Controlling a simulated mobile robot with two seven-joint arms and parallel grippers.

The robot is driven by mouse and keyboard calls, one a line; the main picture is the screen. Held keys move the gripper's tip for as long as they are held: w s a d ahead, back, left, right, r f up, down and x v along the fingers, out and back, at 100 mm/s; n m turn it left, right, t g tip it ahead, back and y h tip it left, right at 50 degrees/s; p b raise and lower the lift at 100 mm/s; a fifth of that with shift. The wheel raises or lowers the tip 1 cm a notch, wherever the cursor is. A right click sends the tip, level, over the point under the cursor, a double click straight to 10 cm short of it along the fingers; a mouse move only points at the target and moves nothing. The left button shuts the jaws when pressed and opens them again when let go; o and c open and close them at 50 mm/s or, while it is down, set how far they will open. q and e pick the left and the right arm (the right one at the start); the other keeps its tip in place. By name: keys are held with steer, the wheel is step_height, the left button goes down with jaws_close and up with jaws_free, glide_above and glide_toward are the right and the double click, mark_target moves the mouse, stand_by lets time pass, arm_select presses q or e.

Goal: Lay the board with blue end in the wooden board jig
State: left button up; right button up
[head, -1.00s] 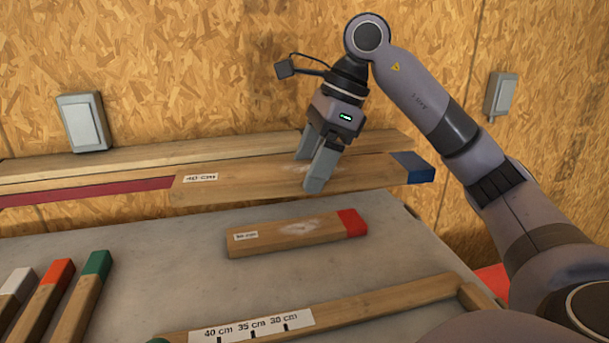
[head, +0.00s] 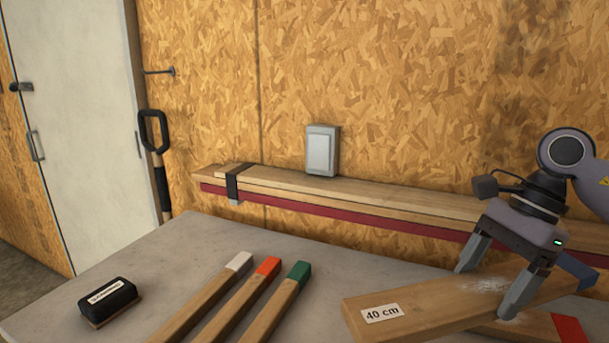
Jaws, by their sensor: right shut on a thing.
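The board with blue end (head: 420,300) is a wooden plank with a "40 cm" label near its left end. Its blue end (head: 577,270) shows at the right, partly behind the gripper. My right gripper (head: 492,288) is shut across the board's width and holds it above the table, in front of the wall. The wooden board jig is out of view now. My left gripper is not in view.
A red-ended board (head: 545,325) shows below the held board, partly hidden. Sticks with white (head: 238,262), orange (head: 268,266) and green (head: 298,272) ends lie left of it. A black eraser-like block (head: 108,302) lies at the table's left. A wall shelf (head: 345,195) runs behind.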

mark_target(454, 304)
steer(key=a+f+n, duration=0.1)
steer(key=n, duration=0.1)
steer(key=a+f+n+g+p, duration=0.1)
steer(key=a+n, duration=0.1)
steer(key=a+f+n+g+h, duration=0.1)
steer(key=f+n, duration=0.1)
steer(key=n, duration=0.1)
steer(key=shift+a+p, duration=0.3)
steer(key=shift+p, duration=0.05)
steer(key=shift+s+a+f+n+g+h+p, duration=0.3)
steer(key=shift+a+f+n+h, duration=0.3)
steer(key=shift+f+n, duration=0.7)
steer(key=shift+s+a+f+n+g+h+p, duration=0.35)
steer(key=shift+a+f+n+h, duration=0.3)
steer(key=shift+n, duration=1.2)
steer(key=shift+s+a+f+n+g+h+p, duration=0.15)
steer(key=shift+a+f+n+h+p, duration=0.35)
steer(key=shift+f+n, duration=0.8)
steer(key=shift+r+n, duration=0.25)
